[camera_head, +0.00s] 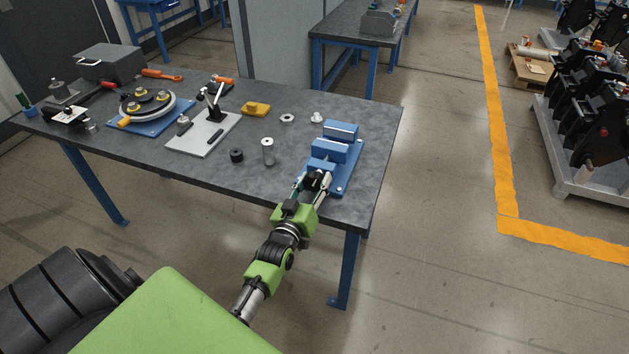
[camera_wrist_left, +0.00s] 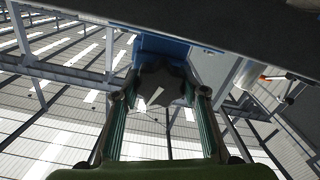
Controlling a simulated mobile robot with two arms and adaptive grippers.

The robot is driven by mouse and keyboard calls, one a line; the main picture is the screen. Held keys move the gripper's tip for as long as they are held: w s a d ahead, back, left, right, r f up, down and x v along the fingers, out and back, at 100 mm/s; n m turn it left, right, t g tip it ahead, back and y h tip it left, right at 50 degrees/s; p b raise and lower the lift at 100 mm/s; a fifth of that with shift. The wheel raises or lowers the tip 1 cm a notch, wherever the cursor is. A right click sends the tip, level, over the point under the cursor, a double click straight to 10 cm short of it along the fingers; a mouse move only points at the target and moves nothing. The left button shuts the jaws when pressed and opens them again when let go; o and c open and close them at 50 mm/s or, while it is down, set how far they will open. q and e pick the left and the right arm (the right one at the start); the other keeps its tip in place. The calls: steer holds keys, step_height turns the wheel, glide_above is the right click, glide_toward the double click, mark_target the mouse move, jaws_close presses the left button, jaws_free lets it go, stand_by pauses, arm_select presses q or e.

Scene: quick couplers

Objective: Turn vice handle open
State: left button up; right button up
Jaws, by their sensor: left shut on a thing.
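The blue vice (camera_head: 342,131) stands at the right front end of the grey workbench. My left gripper (camera_head: 313,182) reaches in at the vice's near end and is shut on its handle. In the left wrist view the handle (camera_wrist_left: 163,80) is a dark, star-shaped knob between the two fingers of my left gripper (camera_wrist_left: 161,95). The blue vice body (camera_wrist_left: 158,46) shows just behind the knob. In the head view the gripper mostly hides the handle. My right gripper is not in view.
On the workbench (camera_head: 330,203) stand a metal cylinder (camera_head: 268,151) and a small black cylinder (camera_head: 236,155) left of the vice. Further left are a light plate with a stand (camera_head: 203,133) and a round fixture (camera_head: 148,103).

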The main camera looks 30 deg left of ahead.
arm_select(q)
steer(key=shift+f+n, duration=0.1)
steer(key=shift+n, duration=1.8)
steer(key=o, duration=1.1)
steer(key=v, duration=1.2)
